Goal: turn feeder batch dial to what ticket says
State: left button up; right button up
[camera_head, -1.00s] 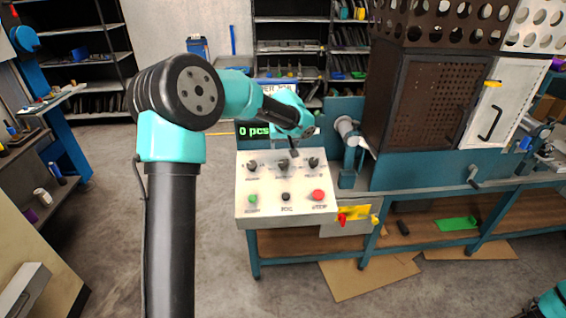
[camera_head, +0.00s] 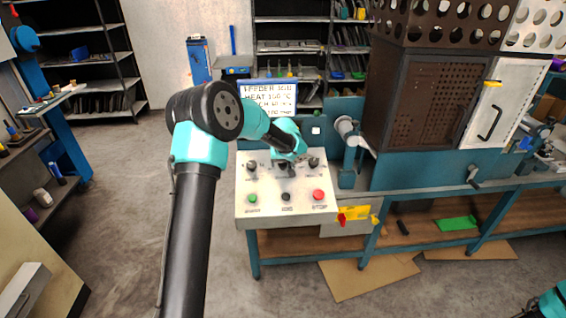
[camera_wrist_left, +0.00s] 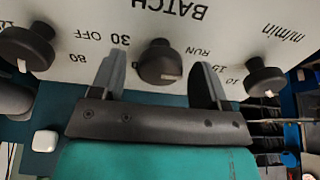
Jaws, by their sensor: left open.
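The white control panel (camera_head: 262,206) carries three black dials in a row. The batch dial (camera_wrist_left: 158,62) is the middle one, under the upside-down word BATCH in the left wrist view. Its white mark is on the side nearest my gripper, between printed numbers. My left gripper (camera_wrist_left: 161,62) is open, with one finger on each side of this dial and gaps visible. In the head view the left gripper (camera_head: 287,163) covers much of the dial. The ticket (camera_head: 268,97) stands behind the panel; its lower part is covered by my arm and its small text is hard to read.
The neighbouring dials (camera_wrist_left: 26,46) and (camera_wrist_left: 264,78) sit close outside the fingers. Below are a green button (camera_head: 252,199), a black button (camera_head: 286,197) and a red button (camera_head: 318,195). A perforated brown cabinet (camera_head: 420,100) stands to the right.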

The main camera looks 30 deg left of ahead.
pick_arm(q)
jog(key=shift+c, duration=0.5)
jog(key=c, duration=0.8)
